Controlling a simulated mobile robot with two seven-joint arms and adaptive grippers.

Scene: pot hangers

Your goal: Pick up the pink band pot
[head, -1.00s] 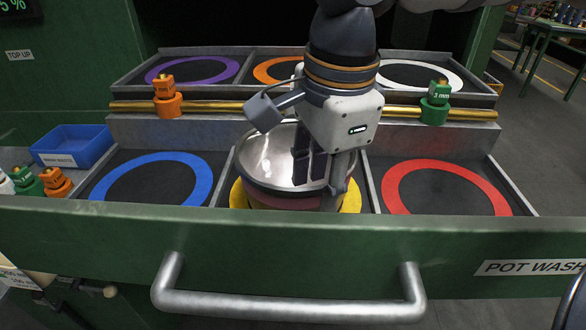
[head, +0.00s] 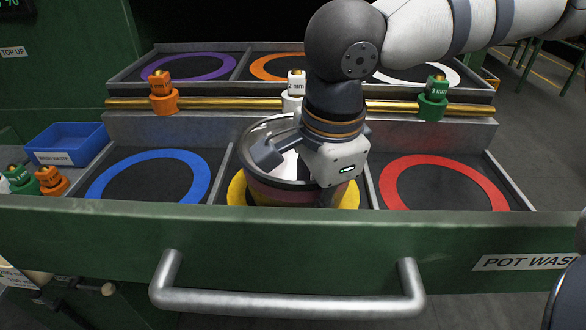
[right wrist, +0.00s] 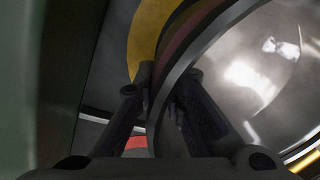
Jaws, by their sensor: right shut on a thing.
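The pot with the pink band (head: 264,193) is a round, shiny metal pot over the yellow ring (head: 350,197) in the front middle compartment. I cannot tell whether its base touches the compartment floor. My right gripper (head: 325,194) comes down from above and is shut on the pot's wall at its right front side. In the right wrist view, the fingers (right wrist: 162,92) straddle the rim of the pot (right wrist: 185,68), one inside and one outside. The arm hides the pot's right part. My left gripper is not in view.
Front compartments with a blue ring (head: 107,183) and a red ring (head: 394,189) flank the pot and are empty. A brass rail (head: 225,104) with orange, white and green hangers runs behind. The green drawer front (head: 90,232) stands close in front. A blue bin (head: 68,139) is at left.

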